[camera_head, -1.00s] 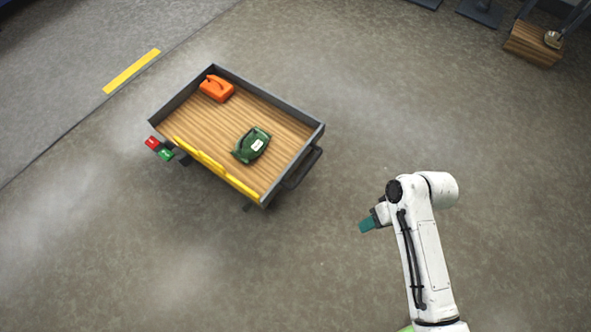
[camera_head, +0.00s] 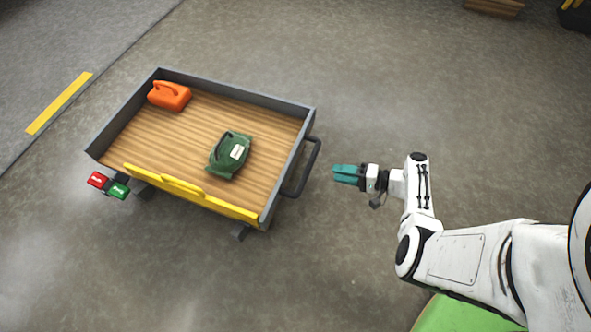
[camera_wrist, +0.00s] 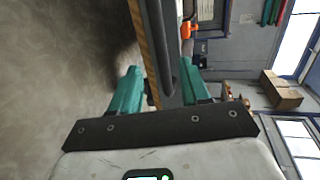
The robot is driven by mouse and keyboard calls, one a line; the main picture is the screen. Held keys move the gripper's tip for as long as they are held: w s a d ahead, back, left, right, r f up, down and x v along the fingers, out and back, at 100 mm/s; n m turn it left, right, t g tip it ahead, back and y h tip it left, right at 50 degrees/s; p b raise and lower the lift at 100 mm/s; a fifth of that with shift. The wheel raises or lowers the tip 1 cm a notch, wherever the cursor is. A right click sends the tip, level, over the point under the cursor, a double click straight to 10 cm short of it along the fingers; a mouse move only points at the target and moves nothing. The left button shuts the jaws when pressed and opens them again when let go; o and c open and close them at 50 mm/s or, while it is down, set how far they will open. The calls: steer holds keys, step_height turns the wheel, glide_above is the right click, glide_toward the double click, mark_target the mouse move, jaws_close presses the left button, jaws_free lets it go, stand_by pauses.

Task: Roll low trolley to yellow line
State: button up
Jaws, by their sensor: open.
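The low trolley (camera_head: 250,125) has a wooden deck, grey walls on three sides and a yellow panel (camera_head: 190,190) along its near side. A dark bar handle (camera_head: 313,165) sticks out from its right end. The yellow line (camera_head: 59,103) lies on the floor beyond the trolley's left end. My gripper (camera_head: 335,174) has teal fingers, is open and empty, and points left at the handle with a short gap. In the wrist view, the trolley's dark end shows ahead between the spread fingers (camera_wrist: 161,70).
A red pedal (camera_head: 97,180) and a green pedal (camera_head: 119,190) stick out at the trolley's near left corner. Floor between trolley and line is clear. A wooden item (camera_head: 494,7) lies at the back right.

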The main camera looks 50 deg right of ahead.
mark_target(310, 165)
steer(key=shift+m+t+h, duration=0.3)
steer(key=b+x, duration=0.1)
steer(key=x, duration=0.2)
steer(key=b+x, duration=0.1)
steer(key=x, duration=0.3)
steer(key=d+b+x, duration=0.1)
steer(key=x, duration=0.3)
steer(key=shift+w+a+f, duration=0.1)
steer(key=shift+w+f, duration=0.1)
steer(key=shift+w, duration=0.15)
jaws_close()
